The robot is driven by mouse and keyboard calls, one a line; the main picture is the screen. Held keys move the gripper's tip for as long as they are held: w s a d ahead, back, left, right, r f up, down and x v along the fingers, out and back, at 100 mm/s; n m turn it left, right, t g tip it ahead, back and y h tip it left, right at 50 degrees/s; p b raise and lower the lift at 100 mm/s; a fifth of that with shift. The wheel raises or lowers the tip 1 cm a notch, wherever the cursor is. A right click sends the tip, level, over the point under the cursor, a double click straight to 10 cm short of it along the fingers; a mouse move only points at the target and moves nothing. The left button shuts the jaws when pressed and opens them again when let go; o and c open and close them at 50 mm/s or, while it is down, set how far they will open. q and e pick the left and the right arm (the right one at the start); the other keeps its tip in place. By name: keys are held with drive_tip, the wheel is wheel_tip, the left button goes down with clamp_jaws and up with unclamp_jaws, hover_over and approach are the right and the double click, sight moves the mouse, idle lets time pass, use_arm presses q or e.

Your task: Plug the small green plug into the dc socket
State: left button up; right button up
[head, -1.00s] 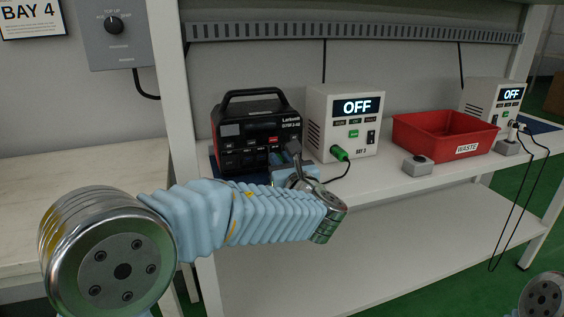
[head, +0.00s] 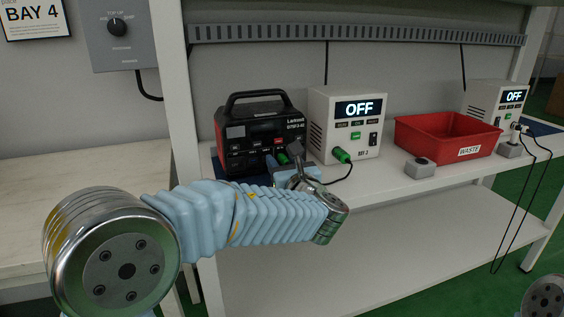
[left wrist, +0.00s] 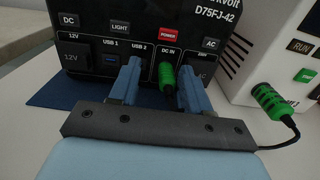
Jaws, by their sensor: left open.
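The black and red power station (head: 234,133) stands on the bench, and its front panel (left wrist: 105,22) fills the top of the left wrist view. The small green plug (left wrist: 167,78) is at the DC IN socket below the label (left wrist: 168,51); the plug hides the socket opening, so its depth is unclear. The plug also shows in the head view (head: 283,158). My left gripper (left wrist: 159,80) is open, with one blue finger on each side of the plug and visible gaps between. My right gripper is not in view.
A white supply box (head: 345,125) reading OFF stands close to the right, with a larger green plug (head: 341,155) and black cable. A red waste bin (head: 418,138), a small grey button box (head: 418,167) and another supply box (head: 487,97) stand farther right.

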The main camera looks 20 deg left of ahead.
use_arm(q)
drive_tip(key=v, duration=1.3)
drive_tip(key=shift+s+d, duration=0.1)
drive_tip(key=shift+s, duration=0.05)
